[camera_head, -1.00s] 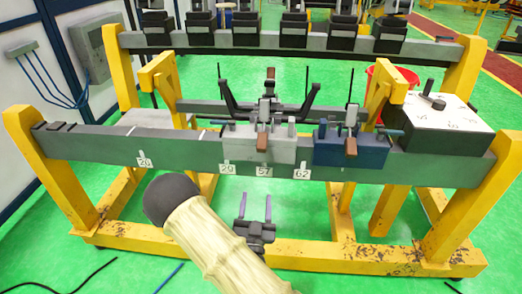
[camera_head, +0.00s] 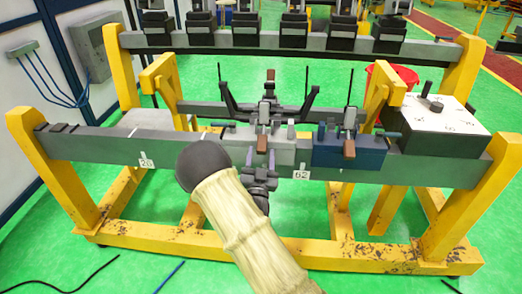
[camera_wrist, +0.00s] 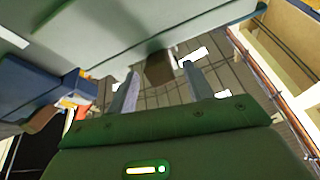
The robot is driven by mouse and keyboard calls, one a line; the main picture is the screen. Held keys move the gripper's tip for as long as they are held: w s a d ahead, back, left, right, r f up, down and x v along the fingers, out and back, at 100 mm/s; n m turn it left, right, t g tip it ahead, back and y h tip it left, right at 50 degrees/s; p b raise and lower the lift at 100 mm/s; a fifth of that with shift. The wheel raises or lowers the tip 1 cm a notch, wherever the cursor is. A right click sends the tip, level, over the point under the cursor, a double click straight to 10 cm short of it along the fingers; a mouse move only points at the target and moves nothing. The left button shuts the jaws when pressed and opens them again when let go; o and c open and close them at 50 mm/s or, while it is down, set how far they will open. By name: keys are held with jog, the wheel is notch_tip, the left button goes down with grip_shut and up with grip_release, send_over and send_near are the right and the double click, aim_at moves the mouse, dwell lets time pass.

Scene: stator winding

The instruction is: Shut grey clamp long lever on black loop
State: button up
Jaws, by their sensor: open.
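The grey clamp (camera_head: 284,152) sits on the front beam, left of a blue clamp. Its long lever has a brown handle (camera_head: 262,144) that hangs at the clamp's front. The black loop (camera_head: 230,100) rises behind the clamp as dark bars; its contact with the clamp is hard to make out. My gripper (camera_head: 261,158) is open just below and in front of the lever handle. In the wrist view, the brown handle (camera_wrist: 158,68) shows beyond and between the two open fingertips (camera_wrist: 160,76); nothing is visibly gripped.
The blue clamp (camera_head: 350,154) with its own brown handle is close on the right. The front beam (camera_head: 90,146) lies just behind my gripper. A white-topped block (camera_head: 436,114) stands at the right end.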

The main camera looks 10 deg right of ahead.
jog(key=shift+x, duration=0.95)
grip_shut()
